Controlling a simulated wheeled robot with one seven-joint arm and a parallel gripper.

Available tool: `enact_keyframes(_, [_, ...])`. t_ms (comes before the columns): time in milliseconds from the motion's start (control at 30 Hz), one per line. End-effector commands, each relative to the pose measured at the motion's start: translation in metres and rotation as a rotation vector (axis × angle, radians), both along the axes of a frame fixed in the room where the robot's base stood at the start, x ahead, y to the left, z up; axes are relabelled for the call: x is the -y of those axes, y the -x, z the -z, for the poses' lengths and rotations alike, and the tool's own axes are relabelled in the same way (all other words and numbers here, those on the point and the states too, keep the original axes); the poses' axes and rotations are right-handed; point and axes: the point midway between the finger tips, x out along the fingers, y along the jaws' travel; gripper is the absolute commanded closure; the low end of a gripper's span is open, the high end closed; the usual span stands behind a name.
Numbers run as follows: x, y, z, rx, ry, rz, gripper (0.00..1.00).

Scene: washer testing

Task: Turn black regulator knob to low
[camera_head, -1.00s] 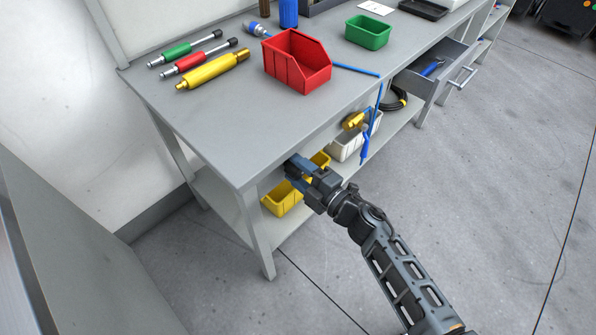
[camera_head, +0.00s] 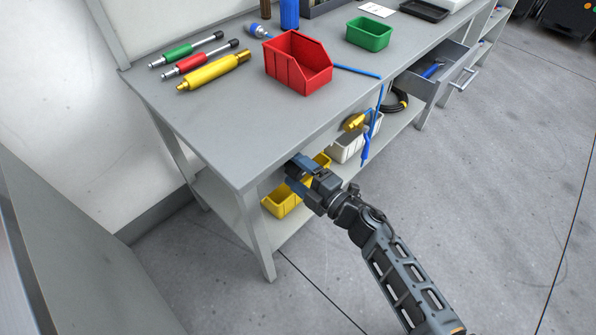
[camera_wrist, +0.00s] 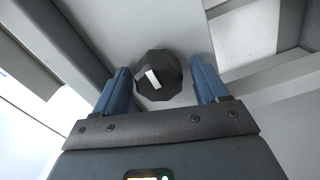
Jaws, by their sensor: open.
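The black regulator knob (camera_wrist: 159,77) shows in the wrist view, many-sided and dark, with a white mark (camera_wrist: 152,78) that runs up and slightly left. It sits on a pale grey panel. My gripper (camera_wrist: 164,85) is open, with one blue finger on each side of the knob and visible gaps between fingers and knob. I cannot tell how deep the fingers reach along it. In the head view my gripper (camera_head: 294,174) is at the front edge of the workbench, below the top; the knob is hidden there.
The grey workbench (camera_head: 200,135) holds a red bin (camera_head: 297,65), a green bin (camera_head: 368,33) and several cylindrical tools. Yellow bins (camera_head: 283,201) and a white bin (camera_head: 346,147) stand on the lower shelf. A blue cable hangs over the front edge. The floor at right is clear.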

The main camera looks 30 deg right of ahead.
Motion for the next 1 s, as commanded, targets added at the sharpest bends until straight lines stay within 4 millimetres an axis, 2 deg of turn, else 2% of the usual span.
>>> enact_keyframes(267, [0.003, 0.006, 0.001, -0.001, -0.001, 0.002, 0.27])
enact_keyframes(700, [0.022, 0.066, 0.001, 0.000, 0.000, 0.001, 0.27])
enact_keyframes(1000, [0.025, 0.074, 0.000, 0.000, 0.000, 0.001, 0.27])
